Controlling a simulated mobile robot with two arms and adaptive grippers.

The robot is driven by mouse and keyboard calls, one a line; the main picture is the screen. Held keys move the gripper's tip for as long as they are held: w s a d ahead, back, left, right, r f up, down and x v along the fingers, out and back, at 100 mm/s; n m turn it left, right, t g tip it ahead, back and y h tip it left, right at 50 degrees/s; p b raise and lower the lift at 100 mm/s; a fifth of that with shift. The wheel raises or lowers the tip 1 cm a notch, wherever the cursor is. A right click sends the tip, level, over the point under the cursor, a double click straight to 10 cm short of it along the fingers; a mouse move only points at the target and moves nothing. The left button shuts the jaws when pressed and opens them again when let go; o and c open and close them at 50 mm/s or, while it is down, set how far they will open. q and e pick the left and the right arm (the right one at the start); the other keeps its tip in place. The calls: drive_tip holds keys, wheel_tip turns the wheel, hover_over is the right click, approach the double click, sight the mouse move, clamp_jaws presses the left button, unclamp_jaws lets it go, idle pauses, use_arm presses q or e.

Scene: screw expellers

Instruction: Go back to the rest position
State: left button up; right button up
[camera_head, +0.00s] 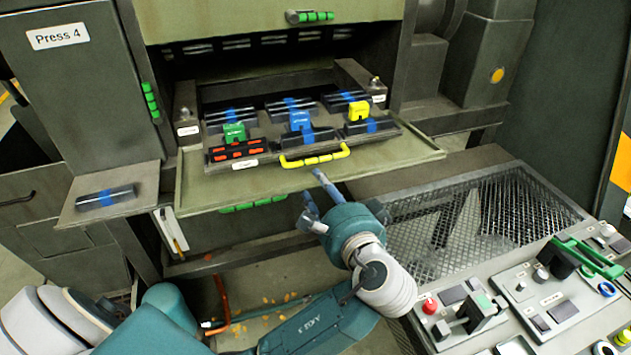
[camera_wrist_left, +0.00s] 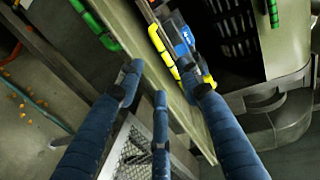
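My left gripper (camera_head: 316,190) is in front of the press, just below the front edge of the pale green shelf (camera_head: 410,150). The left wrist view shows its three blue fingers spread apart, with nothing between them (camera_wrist_left: 163,88). The yellow handle (camera_head: 315,158) on the front of the block tray (camera_head: 275,163) is a little beyond the fingertips, apart from them. It also shows in the left wrist view (camera_wrist_left: 160,45). My right gripper is not in either view.
A mesh-covered bin (camera_head: 480,225) and a control panel (camera_head: 530,300) with a red button stand to the right. A small side shelf (camera_head: 140,205) holds a black block (camera_head: 105,196) at left. A green handle (camera_head: 253,203) sits below the shelf. Orange bits lie on the floor.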

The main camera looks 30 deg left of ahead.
use_arm(q)
drive_tip(key=shift+s+d, duration=0.15)
drive_tip(key=shift+d, duration=0.05)
idle(0.3)
drive_tip(key=w+d+f+m+h, duration=0.2)
drive_tip(key=f, duration=1)
drive_tip(key=w+d+f+m+h, duration=0.1)
drive_tip(key=f+m+h, duration=0.15)
drive_tip(key=f, duration=0.85)
drive_tip(key=s+d+f+n+g+h, duration=0.1)
drive_tip(key=s+f+g+h, duration=0.15)
drive_tip(key=f, duration=0.65)
drive_tip(key=s+d+f+g+h, duration=0.1)
drive_tip(key=s+f, duration=0.3)
drive_tip(key=f, duration=0.5)
drive_tip(key=s+f+n+g+h, duration=0.3)
drive_tip(key=s+f, duration=1.5)
drive_tip(key=s+a+f+n+g, duration=0.1)
drive_tip(key=s+f+n, duration=0.2)
drive_tip(key=s, duration=0.8)
drive_tip(key=s+f+n+g+h, duration=0.1)
drive_tip(key=s+f+n, duration=0.2)
drive_tip(key=s, duration=0.8)
drive_tip(key=shift+a+f, duration=0.4)
drive_tip(key=shift+f, duration=0.45)
